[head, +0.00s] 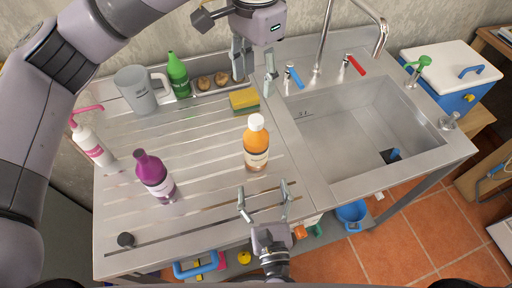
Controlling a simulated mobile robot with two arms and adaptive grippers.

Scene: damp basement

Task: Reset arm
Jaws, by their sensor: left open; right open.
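My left gripper (253,68) hangs over the back of the drainboard, near the sponge and the stones in the back trough. It is open and empty. My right gripper (264,204) is low in the picture at the drainboard's front edge, in front of the orange bottle. It is open with nothing between its fingers. The orange bottle (257,147) with a white cap stands upright on the drainboard. A purple bottle (154,176) stands to the left, and a small dark cap-like piece (126,240) lies near the front left.
A grey mug (136,92), green bottle (178,76) and yellow-green sponge (244,101) stand or lie at the back. A pink-pump bottle (91,146) is at left. The sink basin (365,128) is right, below a tall faucet (324,40).

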